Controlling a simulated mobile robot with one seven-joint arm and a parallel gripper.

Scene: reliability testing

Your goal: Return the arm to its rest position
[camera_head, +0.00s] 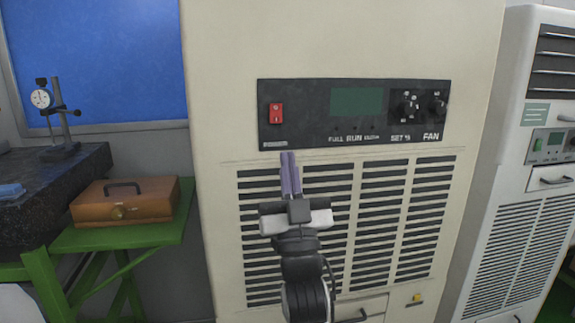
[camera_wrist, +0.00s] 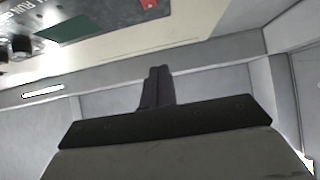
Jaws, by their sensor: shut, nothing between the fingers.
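My gripper (camera_head: 287,155) is in front of the beige cabinet (camera_head: 230,60), with its fingers together and pointing up. In the head view the fingertips overlap the lower edge of the black control panel (camera_head: 390,130), below and a little right of the red switch (camera_head: 276,113). In the wrist view my gripper (camera_wrist: 158,70) is shut and empty. The panel's green display (camera_wrist: 68,28) and part of the red switch (camera_wrist: 149,3) show upside down at the top of that view. I cannot tell whether the fingers touch the cabinet.
Louvred vents (camera_head: 385,220) fill the cabinet front behind my arm. At left a green stand (camera_head: 165,233) bears a wooden box (camera_head: 150,205), beside a dark slab (camera_head: 85,165) with a dial gauge (camera_head: 41,98). A second, pale cabinet (camera_head: 510,150) stands close at right.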

